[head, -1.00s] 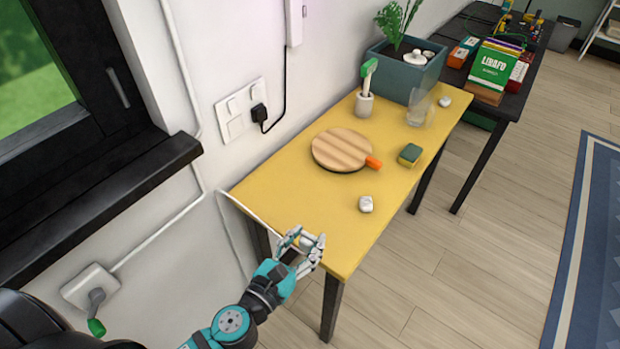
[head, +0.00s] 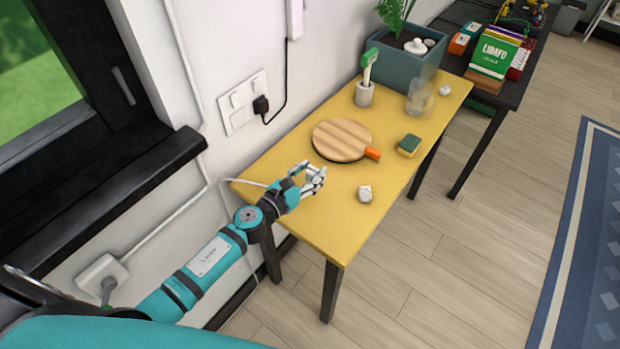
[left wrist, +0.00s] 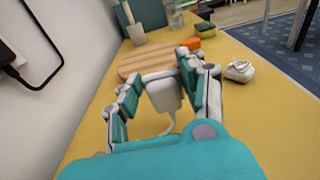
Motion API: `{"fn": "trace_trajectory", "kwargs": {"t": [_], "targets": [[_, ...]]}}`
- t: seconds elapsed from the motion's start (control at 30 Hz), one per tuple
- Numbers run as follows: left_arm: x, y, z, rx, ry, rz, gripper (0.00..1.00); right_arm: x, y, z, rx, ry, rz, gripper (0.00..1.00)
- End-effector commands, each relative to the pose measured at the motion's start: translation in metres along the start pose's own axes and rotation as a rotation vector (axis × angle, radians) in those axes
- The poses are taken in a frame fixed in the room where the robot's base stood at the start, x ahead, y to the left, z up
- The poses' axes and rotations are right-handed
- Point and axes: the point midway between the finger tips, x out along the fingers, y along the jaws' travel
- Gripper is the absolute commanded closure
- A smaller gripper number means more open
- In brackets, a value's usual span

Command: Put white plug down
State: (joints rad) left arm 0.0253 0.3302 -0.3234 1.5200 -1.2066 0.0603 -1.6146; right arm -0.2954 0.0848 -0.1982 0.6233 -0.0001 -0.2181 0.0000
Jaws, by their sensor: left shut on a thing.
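The white plug (left wrist: 164,94) is between the fingers of my left gripper (left wrist: 160,72), with its white cord curving down below it. In the head view my left gripper (head: 317,178) is shut on the plug over the near left part of the yellow table (head: 325,228). The plug itself is mostly hidden by the fingers there. A white cord (head: 249,183) shows at the table's left edge by my wrist. I cannot tell whether the plug touches the table. My right gripper is not in view.
A round wooden board (head: 342,139) with an orange handle lies just beyond the gripper. A small white crumpled thing (head: 365,194) lies to its right. A sponge (head: 409,145), a clear glass (head: 419,101), a brush holder (head: 364,94) and a planter (head: 403,71) stand farther back. The front of the table is clear.

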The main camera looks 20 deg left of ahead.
Motion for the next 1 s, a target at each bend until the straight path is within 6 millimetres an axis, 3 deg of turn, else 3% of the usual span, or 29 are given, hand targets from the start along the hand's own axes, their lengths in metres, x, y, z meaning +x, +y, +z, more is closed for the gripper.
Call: {"fn": "trace_trajectory", "kwargs": {"t": [0.23,0.57,1.0], "targets": [[0.009,0.004,-0.032,-0.005,0.000,0.003,0.96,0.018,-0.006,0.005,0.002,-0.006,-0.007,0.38],[0.009,0.005,-0.035,0.001,-0.001,0.001,0.96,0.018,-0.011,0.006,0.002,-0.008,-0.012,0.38],[0.011,0.005,-0.047,0.002,-0.001,0.000,0.96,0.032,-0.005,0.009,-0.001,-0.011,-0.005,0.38]]}}
